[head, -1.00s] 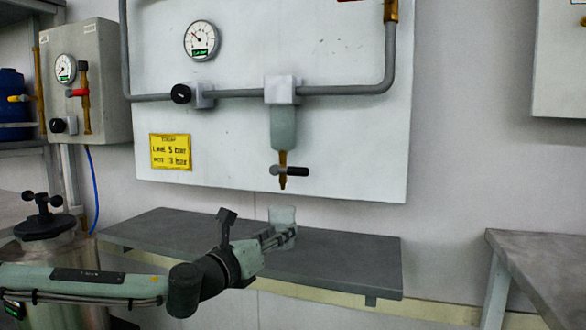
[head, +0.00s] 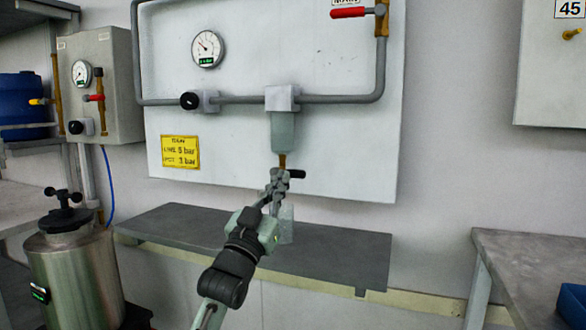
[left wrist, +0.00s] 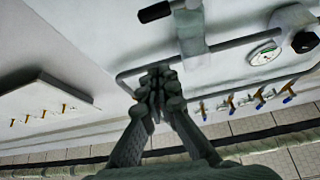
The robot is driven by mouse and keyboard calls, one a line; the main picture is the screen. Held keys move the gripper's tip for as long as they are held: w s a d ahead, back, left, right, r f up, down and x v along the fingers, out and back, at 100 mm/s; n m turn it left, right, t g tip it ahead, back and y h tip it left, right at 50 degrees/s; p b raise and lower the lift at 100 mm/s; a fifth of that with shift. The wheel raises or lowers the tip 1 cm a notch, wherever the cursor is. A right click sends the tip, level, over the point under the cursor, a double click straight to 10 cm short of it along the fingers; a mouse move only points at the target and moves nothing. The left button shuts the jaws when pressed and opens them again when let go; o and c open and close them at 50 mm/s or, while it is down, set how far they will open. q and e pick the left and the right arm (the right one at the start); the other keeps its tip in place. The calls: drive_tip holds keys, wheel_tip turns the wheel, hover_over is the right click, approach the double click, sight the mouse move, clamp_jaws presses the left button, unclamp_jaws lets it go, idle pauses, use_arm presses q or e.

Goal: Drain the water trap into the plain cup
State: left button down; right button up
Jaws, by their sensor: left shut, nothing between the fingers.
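The water trap (head: 283,132) is a translucent grey-green bowl under a white block on the pipe of the wall panel. Its brass drain with a black lever (head: 297,174) hangs below, partly hidden by my left gripper (head: 280,176). That gripper is shut and empty, raised in front of the drain; I cannot tell if it touches the lever. In the left wrist view its closed fingers (left wrist: 157,80) appear below the black lever (left wrist: 155,11) and the trap (left wrist: 190,32). A pale translucent cup (head: 287,224) stands on the shelf under the trap, partly behind my gripper.
The grey shelf (head: 345,258) is otherwise bare. A steel vessel (head: 75,275) stands at left. A table (head: 520,255) with a blue bin (head: 572,303) is at right.

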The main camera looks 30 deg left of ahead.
use_arm(q)
drive_tip(key=shift+s+a+f+n+y, duration=0.2)
drive_tip(key=shift+a+n+y, duration=0.15)
drive_tip(key=shift+n, duration=0.2)
drive_tip(key=shift+s+a+f+n+y, duration=0.15)
drive_tip(key=shift+a+n+y, duration=0.1)
drive_tip(key=shift+n+y, duration=0.25)
use_arm(e)
drive_tip(key=shift+s+d+f, duration=0.15)
drive_tip(key=shift+f, duration=0.05)
use_arm(q)
drive_tip(key=p+x, duration=0.2)
drive_tip(key=x, duration=0.8)
drive_tip(key=shift+h, duration=0.25)
drive_tip(key=f, duration=0.2)
drive_tip(key=w+f, duration=0.1)
drive_tip(key=f, duration=0.1)
use_arm(e)
wheel_tip(320, 180, down, 4)
drive_tip(key=shift+s+r, duration=0.1)
use_arm(q)
drive_tip(key=shift+a+m, duration=0.1)
drive_tip(key=shift+m, duration=0.15)
